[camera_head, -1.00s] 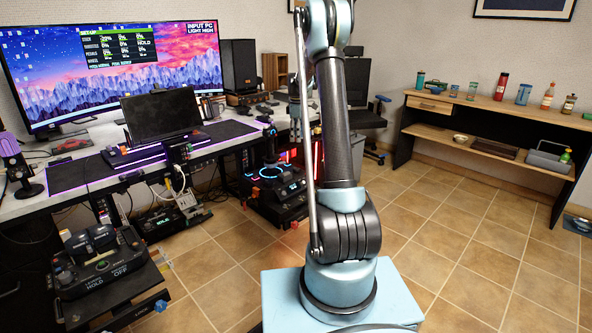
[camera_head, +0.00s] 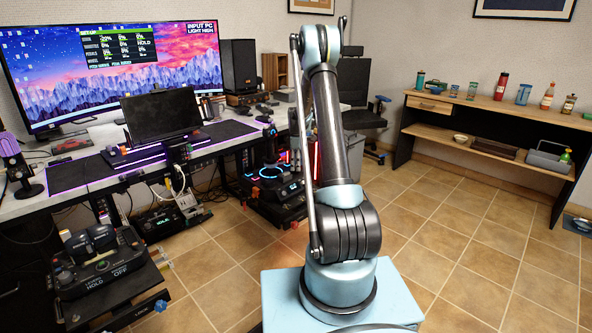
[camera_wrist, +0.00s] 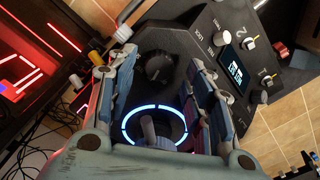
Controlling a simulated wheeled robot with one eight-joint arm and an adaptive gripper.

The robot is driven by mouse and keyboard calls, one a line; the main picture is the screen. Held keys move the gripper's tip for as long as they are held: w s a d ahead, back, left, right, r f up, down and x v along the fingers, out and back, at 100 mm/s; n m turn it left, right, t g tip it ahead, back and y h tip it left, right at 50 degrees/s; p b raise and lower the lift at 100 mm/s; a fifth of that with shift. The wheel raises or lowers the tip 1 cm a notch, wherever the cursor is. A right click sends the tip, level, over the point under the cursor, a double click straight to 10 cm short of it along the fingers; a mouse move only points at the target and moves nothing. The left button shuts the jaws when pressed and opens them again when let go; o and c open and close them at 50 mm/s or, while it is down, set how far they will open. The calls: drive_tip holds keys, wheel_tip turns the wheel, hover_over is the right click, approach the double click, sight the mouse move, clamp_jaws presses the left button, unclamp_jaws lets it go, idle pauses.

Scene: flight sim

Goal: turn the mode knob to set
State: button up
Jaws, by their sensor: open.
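In the wrist view my gripper (camera_wrist: 161,72) is open, with one finger on each side of a black round knob (camera_wrist: 157,67) on a dark control box. The gap between the fingers looks empty, and I cannot tell how far the knob is below the fingertips. A small white-topped knob (camera_wrist: 222,38) with tiny labels around it sits beside a lit display (camera_wrist: 236,75) to the right. The labels are too small to read surely, so I cannot tell which knob is the mode knob. In the head view my gripper is hidden behind my arm.
A glowing ring (camera_wrist: 155,125) surrounds a stick base close to my fingers. In the head view the ringed stick unit (camera_head: 268,173) stands under the desk (camera_head: 215,140), left of my arm. A lever unit (camera_head: 105,265) stands front left. Tiled floor is clear at right.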

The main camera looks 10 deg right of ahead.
drive_tip(key=shift+f, duration=1.1)
